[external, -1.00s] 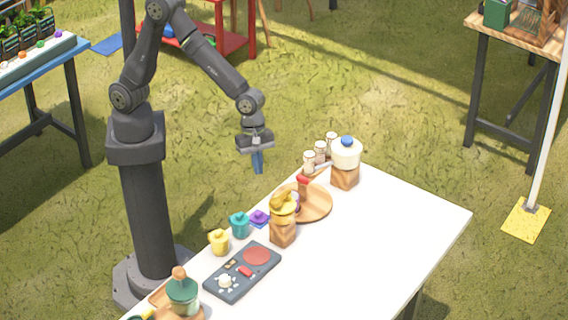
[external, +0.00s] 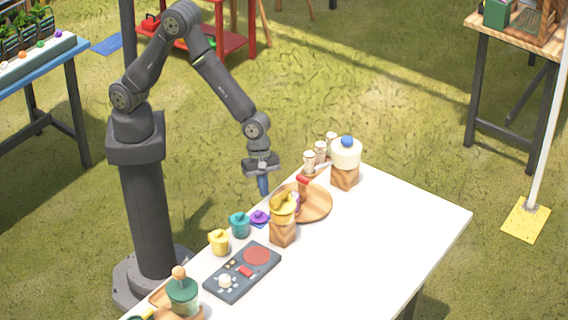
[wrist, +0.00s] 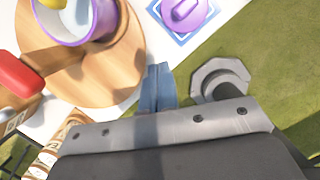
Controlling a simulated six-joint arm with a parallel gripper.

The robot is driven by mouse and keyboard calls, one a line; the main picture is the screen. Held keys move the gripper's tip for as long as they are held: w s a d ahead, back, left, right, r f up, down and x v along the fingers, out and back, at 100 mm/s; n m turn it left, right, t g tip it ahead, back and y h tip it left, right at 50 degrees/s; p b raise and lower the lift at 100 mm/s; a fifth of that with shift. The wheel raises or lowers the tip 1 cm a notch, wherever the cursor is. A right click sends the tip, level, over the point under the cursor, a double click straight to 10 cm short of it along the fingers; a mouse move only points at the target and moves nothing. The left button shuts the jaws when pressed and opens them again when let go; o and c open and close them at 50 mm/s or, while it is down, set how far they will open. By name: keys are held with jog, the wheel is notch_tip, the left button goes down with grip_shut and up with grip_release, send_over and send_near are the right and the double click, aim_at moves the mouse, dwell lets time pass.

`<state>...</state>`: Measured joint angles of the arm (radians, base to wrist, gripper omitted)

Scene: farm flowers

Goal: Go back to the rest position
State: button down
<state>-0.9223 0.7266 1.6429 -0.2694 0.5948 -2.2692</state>
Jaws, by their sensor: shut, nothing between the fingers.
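My gripper (external: 263,185) hangs pointing down just off the table's far-left edge, close to the round wooden board. Its blue fingers are together with nothing between them; they also show in the wrist view (wrist: 158,88). My arm is bent, with the elbow raised above the base. The white table (external: 365,235) lies to the right of and in front of my base.
Small shakers (external: 309,161) and a blue-knobbed jar (external: 346,155) stand behind.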

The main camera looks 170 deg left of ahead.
jog(key=shift+w+a+f, duration=0.85)
jog(key=shift+w+a, duration=0.7)
